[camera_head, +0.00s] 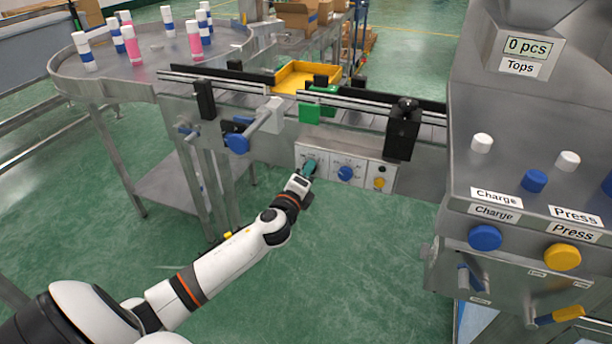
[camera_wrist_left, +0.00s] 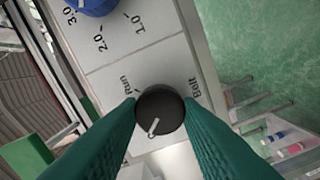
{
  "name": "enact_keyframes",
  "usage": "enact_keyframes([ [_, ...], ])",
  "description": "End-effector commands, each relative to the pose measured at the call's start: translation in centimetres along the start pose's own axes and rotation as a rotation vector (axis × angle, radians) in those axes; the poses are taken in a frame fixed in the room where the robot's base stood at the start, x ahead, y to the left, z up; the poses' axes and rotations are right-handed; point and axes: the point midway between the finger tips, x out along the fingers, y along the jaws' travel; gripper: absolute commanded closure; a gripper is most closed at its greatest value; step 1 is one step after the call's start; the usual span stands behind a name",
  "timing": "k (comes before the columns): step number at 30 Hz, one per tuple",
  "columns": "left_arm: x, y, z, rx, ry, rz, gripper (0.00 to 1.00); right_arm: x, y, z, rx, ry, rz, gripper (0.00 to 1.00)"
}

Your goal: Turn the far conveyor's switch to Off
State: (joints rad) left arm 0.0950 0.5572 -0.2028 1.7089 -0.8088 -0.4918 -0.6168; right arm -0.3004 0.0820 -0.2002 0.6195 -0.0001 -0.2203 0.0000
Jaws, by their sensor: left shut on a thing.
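The conveyor's control panel (camera_head: 328,161) is a pale plate on the front of the conveyor (camera_head: 262,101). The black round switch knob (camera_wrist_left: 160,108) has a white pointer mark and sits between the printed words Run and Belt. In the wrist view the pointer mark lies toward the bottom of the picture, slightly left; no Off label is visible. My left gripper (camera_head: 309,168) is at the panel's left end, its green fingers shut on the two sides of the knob. The gripper hides the knob in the head view. My right gripper is not in view.
A blue dial (camera_head: 345,173) and a yellow button (camera_head: 379,183) are right of the switch. A blue-ended clamp (camera_head: 238,143) juts out at upper left. The charging and pressing machine (camera_head: 530,150) stands at right.

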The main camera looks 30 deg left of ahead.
Motion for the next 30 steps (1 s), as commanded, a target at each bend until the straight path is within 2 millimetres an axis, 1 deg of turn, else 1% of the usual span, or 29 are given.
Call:
enact_keyframes([
  [3, -0.02, -0.12, 0.01, -0.066, 0.001, -0.002, 0.91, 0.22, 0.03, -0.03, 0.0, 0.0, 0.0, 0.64],
  [9, -0.02, -0.1, 0.0, -0.135, 0.001, -0.002, 0.91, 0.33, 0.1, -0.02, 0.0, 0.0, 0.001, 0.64],
  [26, -0.01, -0.07, 0.01, -0.167, 0.0, -0.002, 0.91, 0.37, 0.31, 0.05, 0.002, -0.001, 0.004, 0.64],
  [27, -0.01, -0.07, 0.01, -0.167, 0.0, -0.002, 0.65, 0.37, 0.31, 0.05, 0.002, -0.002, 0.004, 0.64],
  [29, -0.01, -0.07, 0.01, -0.166, 0.0, -0.002, 0.55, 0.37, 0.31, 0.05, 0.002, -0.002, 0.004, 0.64],
  [30, -0.01, -0.06, 0.01, -0.166, 0.0, -0.001, 0.48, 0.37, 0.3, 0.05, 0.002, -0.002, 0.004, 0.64],
])
